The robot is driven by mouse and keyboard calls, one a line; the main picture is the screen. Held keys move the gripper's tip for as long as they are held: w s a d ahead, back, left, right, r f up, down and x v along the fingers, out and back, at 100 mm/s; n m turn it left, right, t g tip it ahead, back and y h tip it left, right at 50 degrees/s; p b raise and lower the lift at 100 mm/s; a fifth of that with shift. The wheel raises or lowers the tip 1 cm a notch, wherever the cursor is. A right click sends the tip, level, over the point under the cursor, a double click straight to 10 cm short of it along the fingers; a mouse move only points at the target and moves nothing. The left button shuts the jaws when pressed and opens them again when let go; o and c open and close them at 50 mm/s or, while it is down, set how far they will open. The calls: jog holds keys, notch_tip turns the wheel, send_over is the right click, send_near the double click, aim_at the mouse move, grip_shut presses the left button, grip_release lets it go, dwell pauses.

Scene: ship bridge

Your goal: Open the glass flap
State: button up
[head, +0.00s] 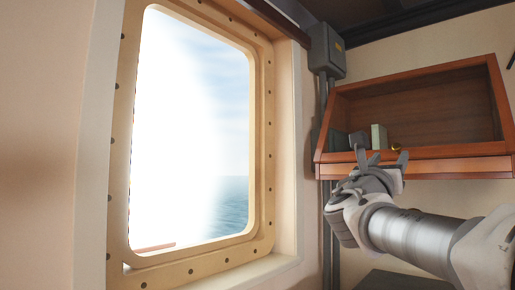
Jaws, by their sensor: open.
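A wooden wall cabinet (487,149) with a slanted front hangs at the right in the head view. The glass flap is hard to make out; I cannot tell clear glass from an open front. A small brass knob (396,147) shows at the cabinet's lower front, just beside one fingertip. My gripper (381,160) is open in front of the cabinet's lower left part, its fingers pointing up. I see nothing between the fingers. The gripper hides part of the cabinet's lower edge, and I cannot tell whether a finger touches the knob.
A pale green box-like object (379,137) and darker items stand at the cabinet's left end. A grey junction box (327,50) with conduits runs down the wall left of the cabinet. A large bolted window frame (262,150) fills the left side. A dark surface lies below my arm.

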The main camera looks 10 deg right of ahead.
aim_at(396, 147)
jog(key=p+x, duration=0.1)
jog(key=x, duration=0.5)
jog(key=shift+w+d, duration=0.1)
jog(key=shift+d, duration=0.05)
grip_shut()
dwell(1.3)
